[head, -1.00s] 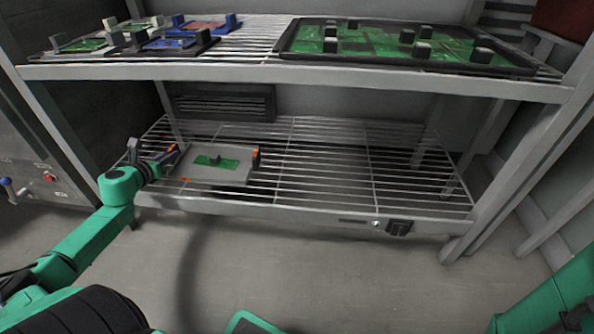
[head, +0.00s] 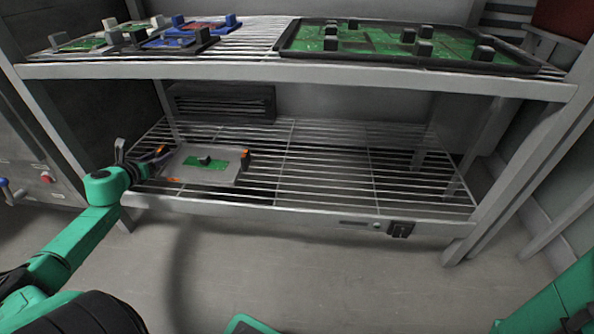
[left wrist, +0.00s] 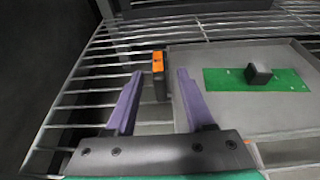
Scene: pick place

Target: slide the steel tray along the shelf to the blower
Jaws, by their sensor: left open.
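The steel tray (head: 222,178), a grey plate carrying a green board with a dark block, lies on the left part of the lower wire shelf (head: 330,180). It has an orange-topped dark post at its left and right edges. The blower (head: 222,103) looks to be the dark slatted box at the back left. My left gripper (head: 160,155) is at the tray's left edge. In the left wrist view its purple fingers (left wrist: 160,74) are open, with the left post (left wrist: 158,80) showing in the gap; contact cannot be told. My right gripper is out of view.
The upper shelf (head: 300,68) overhangs the tray and holds trays of green and blue boards. The lower shelf is bare right of the tray. A dark switch box (head: 401,229) sits on its front edge. A metal cabinet stands at far left.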

